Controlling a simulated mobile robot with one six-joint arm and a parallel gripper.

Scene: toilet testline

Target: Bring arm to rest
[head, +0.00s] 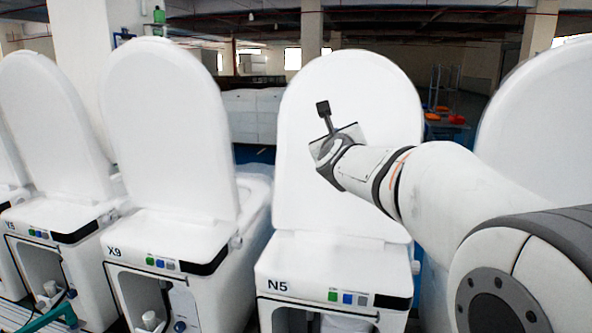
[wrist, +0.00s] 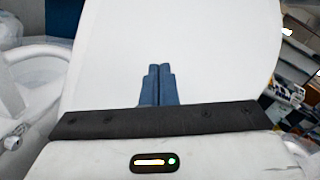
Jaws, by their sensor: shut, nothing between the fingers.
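My arm reaches in from the right in the head view, in front of the raised white lid (head: 345,85) of the toilet marked N5 (head: 335,272). The gripper end points toward that lid, and its fingers are hidden there behind the wrist. In the wrist view my gripper (wrist: 159,68) shows two blue fingers side by side, shut and empty. A white lid (wrist: 200,45) fills the background behind them. I cannot tell the exact gap between fingers and lid.
More toilets with raised lids stand in a row to the left, including X9 (head: 155,265). Another raised lid (head: 545,130) stands close behind my arm at the right. Orange items (head: 456,119) lie in the background. White stacked boxes (head: 252,115) stand farther back.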

